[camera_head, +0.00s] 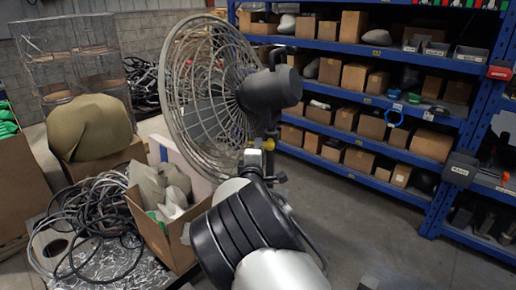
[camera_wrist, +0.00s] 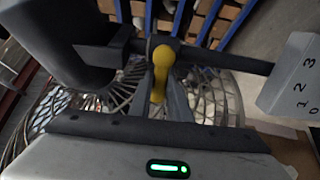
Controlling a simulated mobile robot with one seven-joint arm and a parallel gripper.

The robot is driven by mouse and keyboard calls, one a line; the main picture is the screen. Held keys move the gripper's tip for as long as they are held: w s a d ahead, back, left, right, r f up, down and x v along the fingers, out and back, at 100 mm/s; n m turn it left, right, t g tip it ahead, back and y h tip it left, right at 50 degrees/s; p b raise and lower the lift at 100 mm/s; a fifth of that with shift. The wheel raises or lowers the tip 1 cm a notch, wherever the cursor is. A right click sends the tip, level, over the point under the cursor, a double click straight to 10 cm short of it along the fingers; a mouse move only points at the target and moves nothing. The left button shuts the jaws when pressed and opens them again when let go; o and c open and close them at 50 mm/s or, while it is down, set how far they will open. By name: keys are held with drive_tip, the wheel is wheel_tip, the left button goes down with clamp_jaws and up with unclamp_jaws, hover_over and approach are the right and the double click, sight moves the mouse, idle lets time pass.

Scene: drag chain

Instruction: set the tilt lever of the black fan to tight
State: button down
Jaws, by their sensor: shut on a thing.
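The black fan (camera_head: 270,90) with a round wire cage (camera_head: 205,95) stands in the middle of the head view. Its yellow tilt lever (camera_head: 268,144) shows small beside my gripper (camera_head: 256,158), below the motor. In the wrist view the yellow lever (camera_wrist: 161,68) stands between the fingers of my gripper (camera_wrist: 165,95), which are shut on it. The lever's rounded end points up in that picture, and its lower part lies between the fingers. The dark motor housing (camera_wrist: 55,40) is at the left. I cannot read any tight or loose marking.
A grey box with the numbers 0 to 3 (camera_wrist: 292,80) is at the right in the wrist view. Blue shelves (camera_head: 370,100) with cardboard boxes stand behind the fan. A carton (camera_head: 165,235) and coiled cables (camera_head: 85,220) lie at the left. The floor (camera_head: 385,235) at the right is clear.

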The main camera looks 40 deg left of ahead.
idle(0.3)
drive_tip(key=c, duration=1.6)
unclamp_jaws()
drive_tip(key=shift+c, duration=0.2)
drive_tip(key=shift+s, duration=0.1)
drive_tip(key=v, duration=1.7)
drive_tip(key=shift+d, duration=0.15)
